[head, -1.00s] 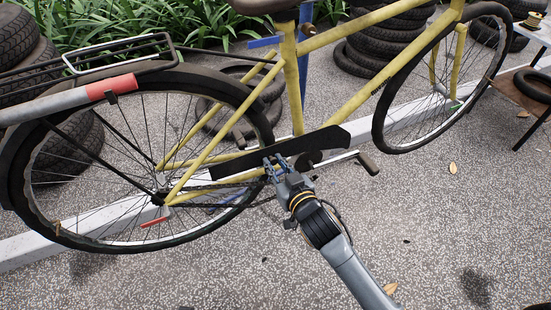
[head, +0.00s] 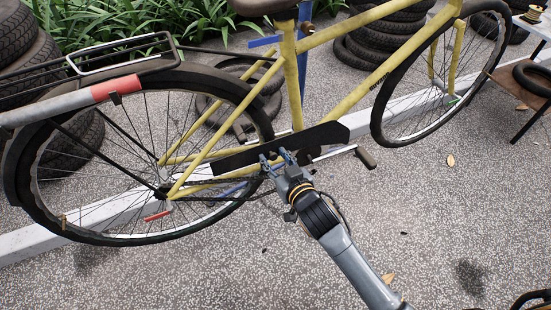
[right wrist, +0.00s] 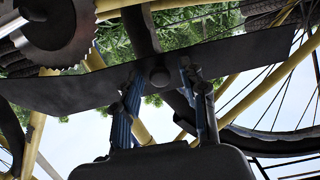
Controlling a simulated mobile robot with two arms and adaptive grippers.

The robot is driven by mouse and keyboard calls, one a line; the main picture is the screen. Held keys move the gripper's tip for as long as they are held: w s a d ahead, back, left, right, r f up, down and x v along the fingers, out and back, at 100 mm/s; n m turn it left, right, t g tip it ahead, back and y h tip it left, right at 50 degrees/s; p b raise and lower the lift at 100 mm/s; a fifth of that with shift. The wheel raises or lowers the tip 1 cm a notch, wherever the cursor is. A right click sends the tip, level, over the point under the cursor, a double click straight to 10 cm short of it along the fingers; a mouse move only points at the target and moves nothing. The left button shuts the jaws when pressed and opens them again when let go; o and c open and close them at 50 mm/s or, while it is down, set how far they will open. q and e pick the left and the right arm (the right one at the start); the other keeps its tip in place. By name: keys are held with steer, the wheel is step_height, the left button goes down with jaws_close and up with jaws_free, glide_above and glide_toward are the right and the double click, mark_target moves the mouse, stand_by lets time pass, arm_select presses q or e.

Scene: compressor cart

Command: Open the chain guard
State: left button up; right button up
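The chain guard (head: 320,137) is a long dark plate along the yellow bicycle's lower frame, above the chain. In the right wrist view the chain guard (right wrist: 50,93) crosses the picture, with a round dark knob (right wrist: 159,76) on it. My right gripper (head: 277,157) is at the guard's lower edge, near its middle. In the right wrist view its two fingers (right wrist: 165,82) stand apart on either side of the knob, with visible gaps, so it is open. The gripper hides part of the guard in the head view. My left gripper is not in view.
A pedal on its crank (head: 365,156) sticks out just right of my right gripper. The rear wheel (head: 150,190) is to the left. A toothed chainring (right wrist: 55,35) shows in the wrist view. Stacked tyres (head: 375,45) stand behind; the pavement in front is mostly clear.

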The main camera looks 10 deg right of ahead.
steer(key=v, duration=1.2)
